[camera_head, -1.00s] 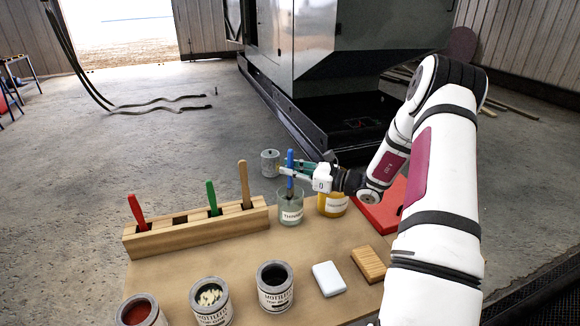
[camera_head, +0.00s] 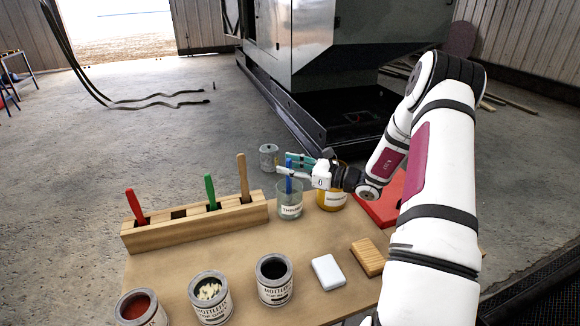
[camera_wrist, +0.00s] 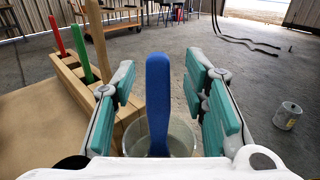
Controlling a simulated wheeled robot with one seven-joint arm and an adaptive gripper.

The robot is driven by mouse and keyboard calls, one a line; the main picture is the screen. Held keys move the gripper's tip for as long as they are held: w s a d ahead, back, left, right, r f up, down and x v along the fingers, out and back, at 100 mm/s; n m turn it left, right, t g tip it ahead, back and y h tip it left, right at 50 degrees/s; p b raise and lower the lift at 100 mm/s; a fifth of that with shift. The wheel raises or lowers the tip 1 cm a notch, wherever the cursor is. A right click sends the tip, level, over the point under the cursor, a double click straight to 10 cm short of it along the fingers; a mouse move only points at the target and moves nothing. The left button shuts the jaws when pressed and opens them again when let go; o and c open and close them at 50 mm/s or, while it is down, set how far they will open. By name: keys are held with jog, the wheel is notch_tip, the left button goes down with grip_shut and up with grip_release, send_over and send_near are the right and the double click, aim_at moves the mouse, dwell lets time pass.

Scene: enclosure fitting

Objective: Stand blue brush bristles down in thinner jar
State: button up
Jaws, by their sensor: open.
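The blue brush (camera_head: 289,178) stands handle up in the glass thinner jar (camera_head: 290,207), close to upright. In the wrist view its blue handle (camera_wrist: 158,100) rises from the jar (camera_wrist: 182,138). Its bristles are hidden from me. My gripper (camera_head: 290,164) is at the handle, above the jar's rim. In the wrist view the teal finger pads of my gripper (camera_wrist: 165,98) are spread, with the handle between them and clear gaps on both sides.
A wooden rack (camera_head: 195,224) left of the jar holds red, green and wooden-handled brushes. An amber jar (camera_head: 332,199) stands close right. Paint cans (camera_head: 274,288), a white block (camera_head: 328,271) and a wooden block (camera_head: 367,257) line the front. A grey can (camera_head: 268,157) is behind.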

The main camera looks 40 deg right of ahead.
jog(key=v, duration=1.2)
dwell(0.7)
jog(key=s+a+r+n+g+y+p, duration=0.1)
jog(key=s+a+r+n+g, duration=0.1)
jog(key=a+r+n+g, duration=0.45)
jog(key=s+a+r+n+g+p, duration=0.1)
jog(key=s+a+r+n, duration=0.15)
jog(key=a, duration=0.75)
jog(key=s+a+r+n+g+y+p, duration=0.1)
jog(key=s+a+r+n+g, duration=0.1)
jog(key=a+r+n+g, duration=0.45)
jog(key=s+a+r+n+t+h+p, duration=0.1)
jog(key=s+a+r+n+h, duration=0.2)
jog(key=s+n, duration=0.4)
jog(key=s+a+r+n+t+h+p, duration=0.1)
jog(key=s+a+r+n+h, duration=0.3)
jog(key=s, duration=0.9)
jog(key=shift+s+r+n+t+h+p, duration=0.4)
jog(key=shift+r+n+h+p, duration=0.3)
jog(key=shift+n+h, duration=1.15)
